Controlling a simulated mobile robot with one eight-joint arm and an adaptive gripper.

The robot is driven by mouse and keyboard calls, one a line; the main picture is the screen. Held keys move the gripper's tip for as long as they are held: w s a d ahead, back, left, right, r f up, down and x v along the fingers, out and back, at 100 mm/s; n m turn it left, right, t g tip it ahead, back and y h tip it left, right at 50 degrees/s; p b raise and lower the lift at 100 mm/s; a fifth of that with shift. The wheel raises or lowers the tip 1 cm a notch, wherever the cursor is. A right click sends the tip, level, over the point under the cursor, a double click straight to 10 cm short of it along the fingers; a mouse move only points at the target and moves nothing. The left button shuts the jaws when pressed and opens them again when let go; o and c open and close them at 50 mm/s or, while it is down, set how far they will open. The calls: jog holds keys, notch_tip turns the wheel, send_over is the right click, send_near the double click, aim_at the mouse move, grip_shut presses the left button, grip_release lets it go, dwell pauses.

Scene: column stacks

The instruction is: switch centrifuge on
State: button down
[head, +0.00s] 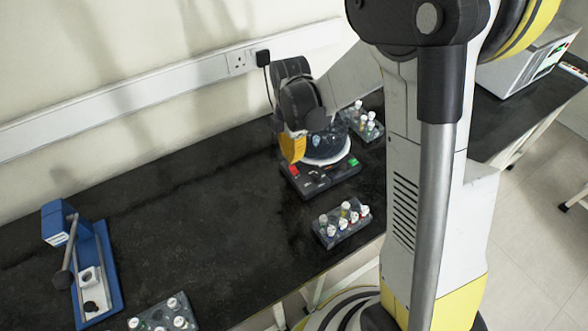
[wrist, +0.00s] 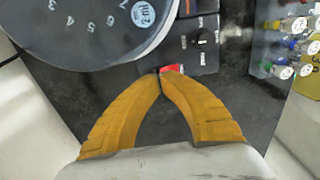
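The centrifuge, with a dark control base (head: 318,182) and a round rotor bowl (head: 328,150), stands on the black bench beneath my arm. A red switch (head: 295,168) sits at the left end of its base, and a green part shows at the right. In the wrist view, the numbered rotor lid (wrist: 95,25) is at upper left and the red switch (wrist: 174,69) is just beyond my fingertips, partly covered by them. My gripper (wrist: 161,73) has its yellow fingertips together with nothing between them. In the head view my gripper (head: 292,150) is by the switch; contact cannot be told.
Tube racks stand in front of the centrifuge (head: 343,225), behind it (head: 364,125) and at the near bench edge (head: 163,318). A blue device (head: 95,270) is at left. A cable runs to the wall socket (head: 237,61). The bench between is clear.

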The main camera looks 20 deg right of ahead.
aim_at(291, 166)
jog(key=shift+f+b, duration=1.4)
jog(key=shift+f, duration=0.35)
dwell(0.6)
jog(key=shift+r, duration=0.1)
jog(key=shift+r+p, duration=1.85)
jog(key=shift+r, duration=0.55)
jog(key=shift+r, duration=0.1)
jog(key=s+r+m+t, duration=0.7)
jog(key=s+r+m, duration=0.8)
jog(key=m, duration=0.5)
jog(key=shift+s+r, duration=0.3)
jog(key=shift+s, duration=0.15)
